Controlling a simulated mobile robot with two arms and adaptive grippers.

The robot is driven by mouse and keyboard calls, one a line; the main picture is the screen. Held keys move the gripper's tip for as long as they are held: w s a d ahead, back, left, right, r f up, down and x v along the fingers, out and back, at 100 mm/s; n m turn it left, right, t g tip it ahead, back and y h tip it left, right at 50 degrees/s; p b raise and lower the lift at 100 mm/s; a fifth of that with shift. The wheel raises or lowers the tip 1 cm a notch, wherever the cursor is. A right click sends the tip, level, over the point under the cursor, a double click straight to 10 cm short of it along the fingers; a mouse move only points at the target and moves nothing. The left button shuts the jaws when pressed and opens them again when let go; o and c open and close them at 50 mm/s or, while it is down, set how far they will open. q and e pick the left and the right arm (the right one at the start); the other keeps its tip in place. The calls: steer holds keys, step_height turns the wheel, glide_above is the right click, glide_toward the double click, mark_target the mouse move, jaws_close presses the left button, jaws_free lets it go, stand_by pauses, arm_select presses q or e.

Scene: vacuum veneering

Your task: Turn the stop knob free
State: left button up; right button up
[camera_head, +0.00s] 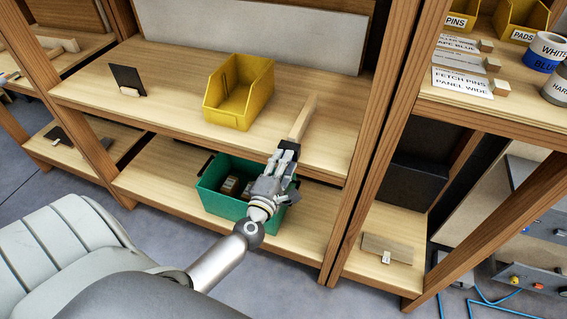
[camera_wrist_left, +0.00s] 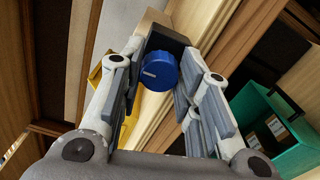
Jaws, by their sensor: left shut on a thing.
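The stop knob (camera_wrist_left: 160,71) is a round blue knob with a pale line on its face, seen in the left wrist view. It sits in front of a black block (camera_wrist_left: 178,40) at the shelf's front edge, with a wooden bar (camera_head: 303,116) behind. My left gripper (camera_head: 288,152) is at that edge, with its fingers on both sides of the knob and shut on it. In the head view the gripper hides the knob. My right gripper is in neither view.
A yellow bin (camera_head: 238,92) stands on the upper shelf, left of the bar. A green crate (camera_head: 214,196) with brown blocks sits on the lower shelf, below my gripper. A wooden post (camera_head: 374,120) rises to the right. A grey chair-like shape fills the lower left.

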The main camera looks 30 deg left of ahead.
arm_select(q)
steer(key=o, duration=1)
steer(key=v, duration=1.2)
steer(key=shift+s, duration=0.1)
steer(key=shift+f, duration=0.2)
steer(key=s+d+f+m+g+h, duration=0.25)
steer(key=f+m, duration=0.25)
steer(key=f, duration=0.6)
steer(key=s+d+f+m+g+h, duration=0.1)
steer(key=s+d+f+m+g, duration=0.3)
steer(key=f, duration=0.6)
steer(key=s+f+m+g+h, duration=0.1)
steer(key=s+f+m+h, duration=0.1)
steer(key=f+m, duration=0.65)
steer(key=s+f+m+g, duration=0.2)
steer(key=s+f+g, duration=0.1)
steer(key=s+f, duration=0.3)
steer(key=s+f+m+g, duration=0.3)
steer(key=s+f, duration=0.3)
steer(key=s, duration=0.4)
steer(key=s+f+m+g+y, duration=0.1)
steer(key=s+f+m+g, duration=0.2)
steer(key=s+f, duration=0.4)
steer(key=shift+s+a+b, duration=0.3)
steer(key=shift+s+b, duration=0.05)
steer(key=shift+s, duration=0.1)
